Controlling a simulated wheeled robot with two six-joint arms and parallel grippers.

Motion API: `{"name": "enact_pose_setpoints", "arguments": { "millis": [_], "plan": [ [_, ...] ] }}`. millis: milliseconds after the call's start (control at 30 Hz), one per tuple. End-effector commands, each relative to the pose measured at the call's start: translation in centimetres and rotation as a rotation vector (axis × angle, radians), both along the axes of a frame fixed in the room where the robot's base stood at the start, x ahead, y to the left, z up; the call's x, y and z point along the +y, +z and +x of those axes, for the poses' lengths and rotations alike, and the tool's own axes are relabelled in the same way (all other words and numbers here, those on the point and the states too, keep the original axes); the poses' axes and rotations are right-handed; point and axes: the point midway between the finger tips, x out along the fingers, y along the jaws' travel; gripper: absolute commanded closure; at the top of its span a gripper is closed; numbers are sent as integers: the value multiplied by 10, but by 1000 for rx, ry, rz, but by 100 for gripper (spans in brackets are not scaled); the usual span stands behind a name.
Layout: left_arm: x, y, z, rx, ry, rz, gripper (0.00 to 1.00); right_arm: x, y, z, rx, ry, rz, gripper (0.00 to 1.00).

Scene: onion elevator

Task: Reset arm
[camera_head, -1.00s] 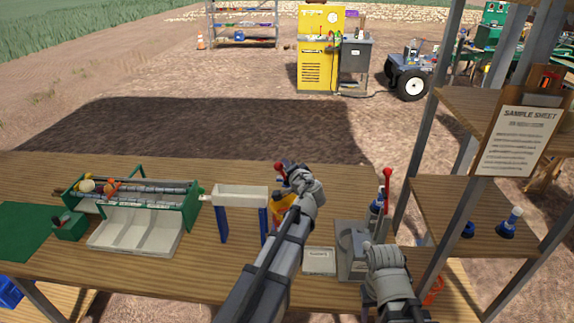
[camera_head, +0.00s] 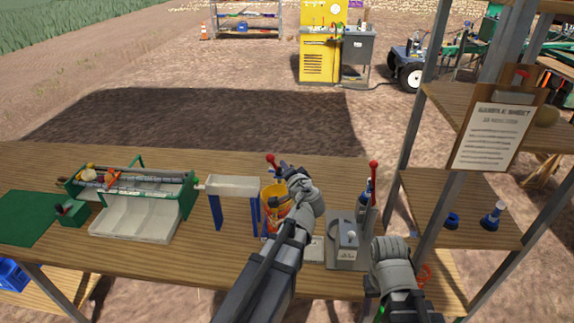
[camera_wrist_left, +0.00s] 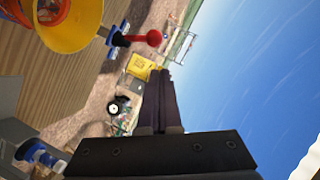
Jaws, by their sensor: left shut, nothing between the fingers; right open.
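My left arm reaches in from the bottom middle of the head view, and its gripper (camera_head: 285,168) is over the table by the yellow bucket (camera_head: 270,212). In the left wrist view the left fingers (camera_wrist_left: 160,100) are together with nothing between them, pointing past the table toward the yard. The yellow bucket (camera_wrist_left: 72,22) and a red-knobbed lever (camera_wrist_left: 153,38) show at upper left there. My right arm is at the lower right of the head view, with its gripper (camera_head: 388,255) beside the grey device (camera_head: 345,240) at the table's right side. The right fingers are hard to make out.
A shelf rack with a sample sheet (camera_head: 492,135) stands close on the right.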

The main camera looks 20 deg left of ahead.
Motion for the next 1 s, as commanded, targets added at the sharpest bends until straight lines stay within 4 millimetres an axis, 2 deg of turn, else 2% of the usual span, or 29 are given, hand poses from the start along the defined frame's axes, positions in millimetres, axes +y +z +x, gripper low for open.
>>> {"name": "enact_pose_setpoints", "arguments": {
  "millis": [333,467,567,600,733,800,900,1000],
  "plan": [
    [-2,-3,-2,6,6,-12,100,0,0,0,0,0,0,50],
    [-18,-29,-22,74,56,-122,100,0,0,0,0,0,0,50],
    [-49,-69,-57,211,116,-280,100,0,0,0,0,0,0,50],
    [-65,-87,-74,282,136,-345,100,0,0,0,0,0,0,50],
    [-120,-132,-130,524,169,-525,100,0,0,0,0,0,0,50],
    [-148,-148,-160,652,170,-598,100,0,0,0,0,0,0,50],
    [-182,-162,-198,811,159,-675,100,0,0,0,0,0,0,50],
    [-206,-168,-227,933,143,-724,100,0,0,0,0,0,0,50]
  ]
}}
